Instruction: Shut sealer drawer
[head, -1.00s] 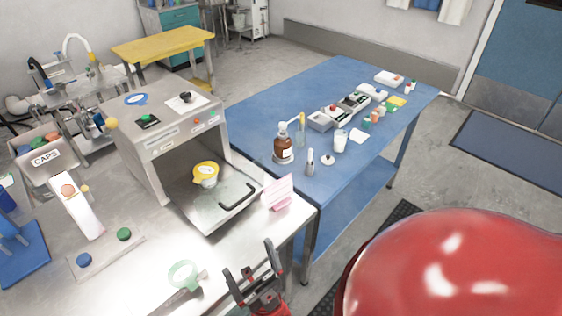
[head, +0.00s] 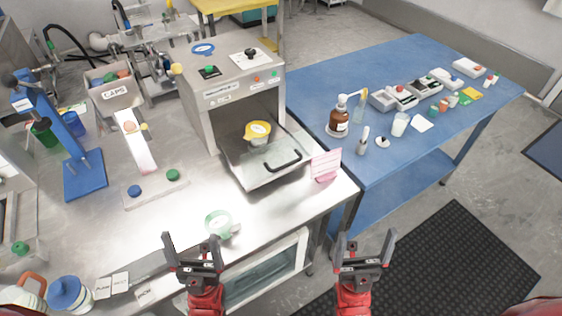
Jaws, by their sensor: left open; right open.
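The sealer (head: 238,88) is a grey metal box on the steel bench, with a black knob and buttons on it. Its drawer (head: 244,173) is pulled out toward the front and has a black handle (head: 284,161) at its front right. A cup with a yellow lid (head: 258,132) sits on the drawer tray. My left gripper (head: 194,247) is open and empty at the bench's front edge, below the drawer in the picture. My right gripper (head: 364,245) is open and empty over the floor, right of the bench. Both are apart from the drawer.
A pink card stand (head: 326,165) stands just right of the drawer. A green-rimmed clear cup (head: 219,223) stands near the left gripper. A white ramp (head: 135,143) and caps bin (head: 113,93) are to the left. A blue table (head: 390,160) with bottles stands to the right.

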